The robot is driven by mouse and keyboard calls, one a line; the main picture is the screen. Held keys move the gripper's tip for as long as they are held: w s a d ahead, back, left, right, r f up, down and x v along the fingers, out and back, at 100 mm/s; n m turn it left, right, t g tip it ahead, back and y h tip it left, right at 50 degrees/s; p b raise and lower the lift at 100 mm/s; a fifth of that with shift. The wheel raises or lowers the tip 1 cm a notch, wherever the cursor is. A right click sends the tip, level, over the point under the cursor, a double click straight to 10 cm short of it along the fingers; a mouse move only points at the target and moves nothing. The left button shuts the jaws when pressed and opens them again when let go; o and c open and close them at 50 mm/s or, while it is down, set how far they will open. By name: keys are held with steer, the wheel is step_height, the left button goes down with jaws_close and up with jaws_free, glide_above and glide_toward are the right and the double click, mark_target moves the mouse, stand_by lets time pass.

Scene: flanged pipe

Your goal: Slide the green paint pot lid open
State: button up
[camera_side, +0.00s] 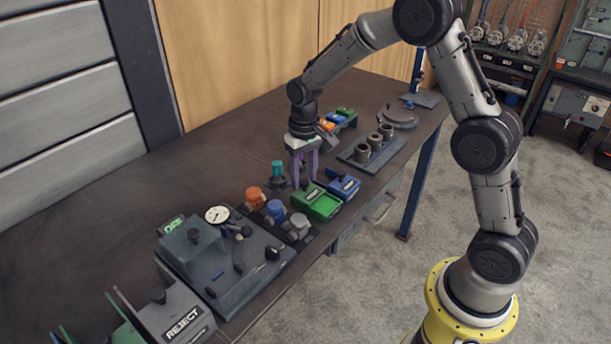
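A green open-topped box (322,204) with a label on it sits near the front edge of the bench. It is the nearest match to the green paint pot; I cannot clearly make out a separate lid on it. My gripper (304,181) points down at the back left end of this box. Its two purple fingers stand apart with a gap between them. The fingertips are low, close to the box's back edge; I cannot tell whether they touch it. A teal-green capped cylinder (278,169) stands upright on a dark base, left of my gripper.
A blue box (344,187) stands right beside the green one. Orange (254,195), blue (276,209) and grey (299,221) capped pots stand to the left. A rack of metal cups (374,141) lies behind right. A gauge fixture (218,214) and REJECT bin (184,323) are front left.

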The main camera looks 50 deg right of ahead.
mark_target(305, 181)
steer(key=shift+o, duration=0.5)
steer(key=shift+s, duration=0.1)
step_height(305, 181, up, 14)
steer(key=shift+f, duration=0.1)
stand_by(0.4)
steer(key=shift+s, duration=0.1)
steer(key=s+a, duration=0.1)
steer(key=s, duration=1.4)
steer(key=shift+s+a, duration=0.15)
steer(key=shift+s, duration=0.25)
